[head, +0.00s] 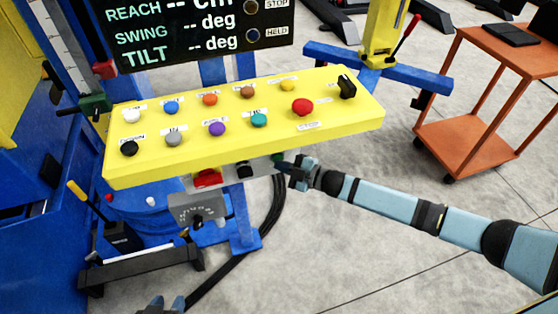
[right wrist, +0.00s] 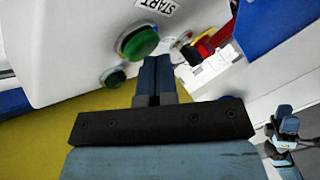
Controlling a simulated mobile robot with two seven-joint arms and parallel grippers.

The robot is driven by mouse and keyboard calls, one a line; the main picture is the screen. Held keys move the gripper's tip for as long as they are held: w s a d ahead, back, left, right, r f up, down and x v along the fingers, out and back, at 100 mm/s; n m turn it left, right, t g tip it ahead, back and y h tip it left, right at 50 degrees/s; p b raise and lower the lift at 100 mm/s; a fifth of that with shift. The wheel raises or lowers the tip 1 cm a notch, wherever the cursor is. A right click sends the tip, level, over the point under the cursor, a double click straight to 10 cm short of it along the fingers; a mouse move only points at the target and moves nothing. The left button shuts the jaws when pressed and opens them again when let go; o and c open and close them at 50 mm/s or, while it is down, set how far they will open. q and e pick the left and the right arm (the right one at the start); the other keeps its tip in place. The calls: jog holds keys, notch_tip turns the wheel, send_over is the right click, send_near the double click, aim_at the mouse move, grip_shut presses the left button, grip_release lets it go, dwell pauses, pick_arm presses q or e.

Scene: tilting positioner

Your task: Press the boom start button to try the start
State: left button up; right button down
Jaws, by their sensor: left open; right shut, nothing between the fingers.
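The green start button (right wrist: 140,42), under a START label (right wrist: 158,6), sits on a pale box face in the right wrist view. In the head view this green button (head: 278,157) shows small on the grey box (head: 262,168) below the yellow panel. My right gripper (right wrist: 155,72) is shut and empty. Its fingertips appear just beside the button's lower right edge in the wrist view; I cannot tell whether they touch. In the head view the right gripper (head: 290,172) is close to the box's right end. My left gripper (head: 165,304) is open and empty at the bottom edge, partly cut off.
The yellow panel (head: 340,118) with several coloured buttons overhangs the grey box. A smaller green round part (right wrist: 115,78) is beside the start button. A red part (right wrist: 205,48) is to its right. Black cables (head: 268,212) hang below. An orange cart (head: 480,95) stands right.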

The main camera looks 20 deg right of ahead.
jog(key=shift+s, duration=0.15)
jog(key=shift+s+p, duration=0.5)
jog(key=shift+s, duration=0.2)
jog(key=s+p, duration=0.2)
jog(key=s, duration=0.3)
jog(key=shift+d, duration=0.15)
dwell(0.5)
dwell(0.4)
